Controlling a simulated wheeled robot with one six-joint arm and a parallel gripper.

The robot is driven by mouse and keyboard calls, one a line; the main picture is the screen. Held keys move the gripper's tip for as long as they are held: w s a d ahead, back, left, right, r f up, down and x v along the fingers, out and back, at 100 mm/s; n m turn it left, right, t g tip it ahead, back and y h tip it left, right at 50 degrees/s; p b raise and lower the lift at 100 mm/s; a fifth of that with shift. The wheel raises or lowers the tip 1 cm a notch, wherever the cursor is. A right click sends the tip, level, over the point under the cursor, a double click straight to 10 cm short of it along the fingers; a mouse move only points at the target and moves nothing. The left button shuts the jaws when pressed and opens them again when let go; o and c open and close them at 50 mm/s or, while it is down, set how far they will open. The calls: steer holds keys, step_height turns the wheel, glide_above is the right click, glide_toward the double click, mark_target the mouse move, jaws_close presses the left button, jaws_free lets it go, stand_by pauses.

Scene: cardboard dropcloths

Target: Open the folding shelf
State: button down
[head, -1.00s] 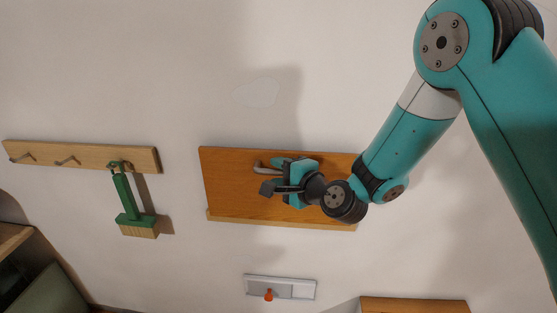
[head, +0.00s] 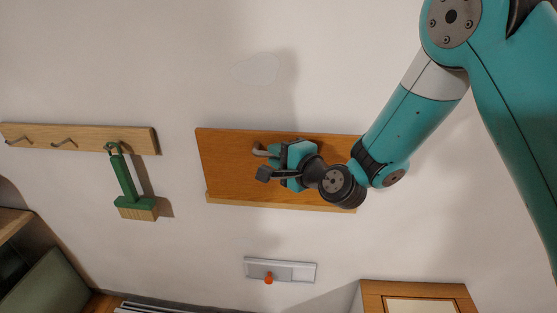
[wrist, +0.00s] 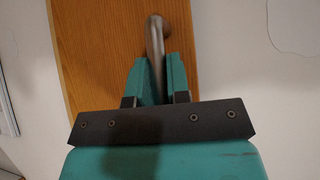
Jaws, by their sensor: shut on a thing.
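The folding shelf (head: 228,165) is an orange-brown wooden board on the white wall, in the middle of the head view. Its lower edge shows a paler strip. In the wrist view the board (wrist: 95,50) runs up the picture. A grey metal handle (wrist: 154,35) stands on the board, and its curved end also shows in the head view (head: 259,149). My gripper (wrist: 153,80) is shut on the handle, with one teal finger on each side of it. In the head view my gripper (head: 277,154) covers most of the handle and part of the board.
A wooden hook rail (head: 90,138) with a hanging green brush (head: 125,180) is at the left. A grey wall plate (head: 297,271) with an orange knob (head: 268,278) is below the shelf. A wooden frame (head: 415,290) is at the lower right.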

steer(key=shift+s+a+f+n+b, duration=0.15)
steer(key=shift+s+f+n+b, duration=0.15)
steer(key=shift+s+b, duration=0.6)
steer(key=shift+w, duration=0.15)
steer(key=c, duration=1.1)
jaws_free()
steer(key=b+v, duration=1.7)
steer(key=b, duration=0.2)
steer(key=shift+f+b, duration=0.3)
steer(key=shift+b, duration=0.05)
